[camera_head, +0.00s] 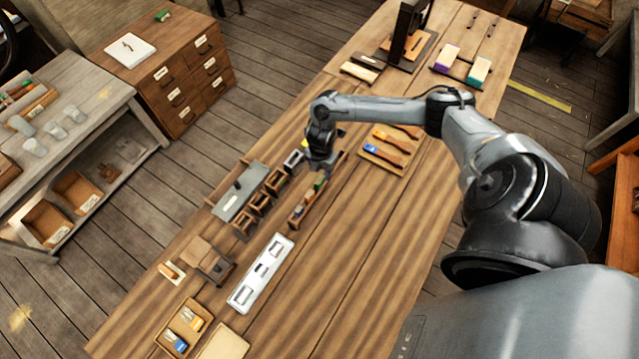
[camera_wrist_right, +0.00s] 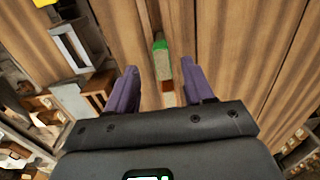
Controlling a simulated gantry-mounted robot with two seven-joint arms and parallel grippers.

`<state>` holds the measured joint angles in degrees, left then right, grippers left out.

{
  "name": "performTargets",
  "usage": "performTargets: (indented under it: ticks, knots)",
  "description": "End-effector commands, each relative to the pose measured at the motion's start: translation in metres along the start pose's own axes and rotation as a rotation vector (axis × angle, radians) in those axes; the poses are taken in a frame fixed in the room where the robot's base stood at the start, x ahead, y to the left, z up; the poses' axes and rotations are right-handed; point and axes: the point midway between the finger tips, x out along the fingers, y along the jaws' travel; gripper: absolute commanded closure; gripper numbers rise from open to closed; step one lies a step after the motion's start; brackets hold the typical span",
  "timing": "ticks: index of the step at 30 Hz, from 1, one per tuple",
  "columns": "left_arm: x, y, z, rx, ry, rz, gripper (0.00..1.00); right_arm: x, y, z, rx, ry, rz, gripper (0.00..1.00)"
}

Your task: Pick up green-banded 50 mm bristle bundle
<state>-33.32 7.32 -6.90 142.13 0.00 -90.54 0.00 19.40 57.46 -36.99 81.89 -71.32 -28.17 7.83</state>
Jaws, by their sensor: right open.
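The green-banded bristle bundle (camera_wrist_right: 161,58) shows in the right wrist view, with a bright green end and a pale body. It lies in a narrow wooden tray (camera_head: 297,221), whose contents are small in the head view. My right gripper (camera_wrist_right: 160,88) is open, its two purple fingers apart on either side of the bundle's line in the wrist view. Nothing is held between them. In the head view the right gripper (camera_head: 321,168) is over the tray's far end and hides part of it. My left gripper is not in view.
A row of small wooden bins (camera_head: 260,202) stands left of the tray beside a grey plate (camera_head: 238,193). A white fixture strip (camera_head: 262,272) lies nearer. Wooden-handled tools (camera_head: 385,152) lie to the right. The tabletop (camera_head: 350,235) right of the tray is clear.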

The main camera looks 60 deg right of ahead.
Motion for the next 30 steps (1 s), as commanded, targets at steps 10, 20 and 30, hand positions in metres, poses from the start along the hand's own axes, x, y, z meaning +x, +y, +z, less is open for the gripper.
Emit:
performTargets:
  ticks: [10,20,30]
  knots:
    - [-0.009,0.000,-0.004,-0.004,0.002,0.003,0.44,0.030,-0.004,-0.012,0.001,0.001,-0.003,0.48]
    - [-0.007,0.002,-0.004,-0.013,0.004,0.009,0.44,0.054,-0.003,-0.011,-0.001,-0.001,0.001,0.48]
    - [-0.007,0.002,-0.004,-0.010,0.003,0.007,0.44,0.054,-0.003,-0.011,-0.001,-0.001,0.001,0.74]
